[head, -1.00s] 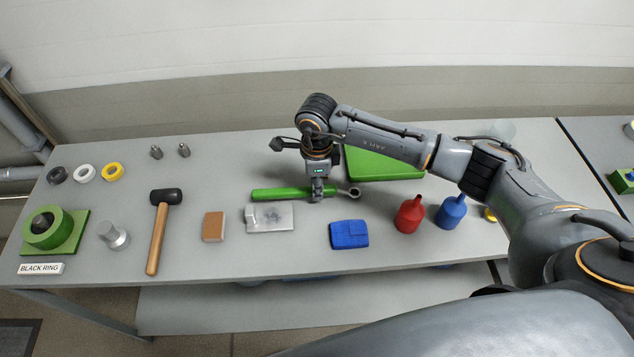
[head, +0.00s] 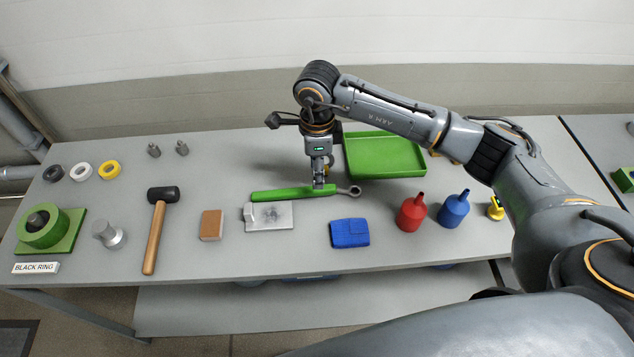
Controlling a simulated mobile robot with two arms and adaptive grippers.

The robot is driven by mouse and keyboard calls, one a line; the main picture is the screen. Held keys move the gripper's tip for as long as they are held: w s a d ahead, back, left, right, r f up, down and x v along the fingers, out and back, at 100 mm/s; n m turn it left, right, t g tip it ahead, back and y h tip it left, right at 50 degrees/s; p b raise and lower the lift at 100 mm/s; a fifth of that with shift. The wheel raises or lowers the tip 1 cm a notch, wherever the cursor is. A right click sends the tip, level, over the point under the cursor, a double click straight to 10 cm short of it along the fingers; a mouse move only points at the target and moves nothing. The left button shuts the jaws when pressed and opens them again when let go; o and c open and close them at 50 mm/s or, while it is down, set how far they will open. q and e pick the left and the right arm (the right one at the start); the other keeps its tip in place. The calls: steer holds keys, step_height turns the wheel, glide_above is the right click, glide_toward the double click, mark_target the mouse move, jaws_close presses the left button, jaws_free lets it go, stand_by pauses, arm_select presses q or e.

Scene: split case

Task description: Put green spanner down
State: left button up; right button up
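The green spanner (head: 290,194) lies flat on the grey table, its green handle to the left and its grey ring end to the right. My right gripper (head: 319,186) points down over the handle, near the ring end. Its fingertips overlap the far edge of the handle in the picture. I cannot tell whether they touch it, or whether the fingers are open or shut. My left gripper is not in view.
A grey metal block (head: 272,217) lies just in front of the spanner. A green tray (head: 385,160) stands behind and right. A mallet (head: 155,240) lies left.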

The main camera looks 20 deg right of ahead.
step_height(320, 180, up, 7)
steer(key=b, duration=0.1)
steer(key=shift+f, duration=0.2)
stand_by(0.4)
